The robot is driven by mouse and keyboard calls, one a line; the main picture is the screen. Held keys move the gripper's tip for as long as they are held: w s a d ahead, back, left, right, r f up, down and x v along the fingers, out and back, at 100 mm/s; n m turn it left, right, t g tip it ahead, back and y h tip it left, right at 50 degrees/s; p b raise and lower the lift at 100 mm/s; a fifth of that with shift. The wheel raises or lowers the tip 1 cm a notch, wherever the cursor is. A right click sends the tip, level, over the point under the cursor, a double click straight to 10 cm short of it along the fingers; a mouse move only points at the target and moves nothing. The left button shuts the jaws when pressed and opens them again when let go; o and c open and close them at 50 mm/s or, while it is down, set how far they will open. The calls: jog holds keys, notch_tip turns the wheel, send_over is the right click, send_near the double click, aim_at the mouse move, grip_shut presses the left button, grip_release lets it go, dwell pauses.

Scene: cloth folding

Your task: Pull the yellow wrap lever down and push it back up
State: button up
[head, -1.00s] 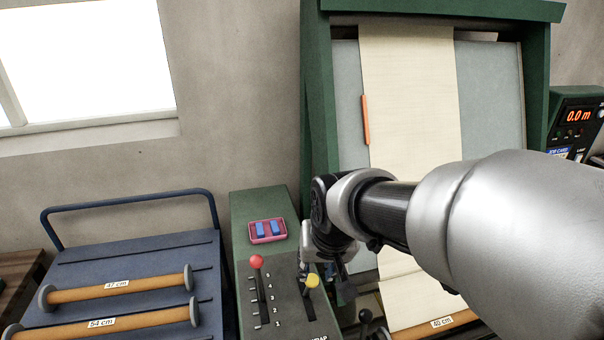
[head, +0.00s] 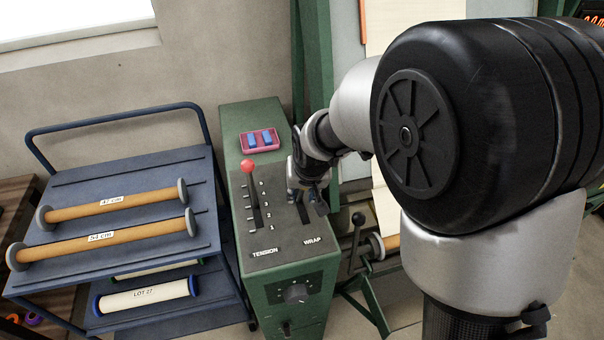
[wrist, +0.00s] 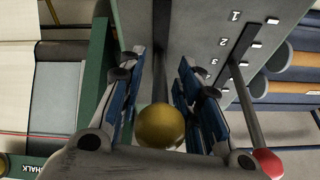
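The yellow knob (wrist: 160,127) of the wrap lever shows in the wrist view, between the two blue-padded fingers of my gripper (wrist: 161,75). Its shaft runs away between the fingers toward the green-grey control box. The fingers stand apart, one on each side of the lever, with space showing around the shaft; whether either touches the knob is unclear. In the head view my gripper (head: 308,192) is over the WRAP slot (head: 303,214) on the box top and hides the yellow knob.
The red-knobbed tension lever (head: 248,166) stands close to the left, beside a numbered slot. A blue cart (head: 60,175) with rolls is at left. A black-knobbed lever (head: 358,218) stands to the right.

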jog(key=shift+w+f, duration=0.15)
jog(key=shift+f, duration=0.2)
jog(key=shift+c, duration=0.2)
grip_shut()
dwell(0.5)
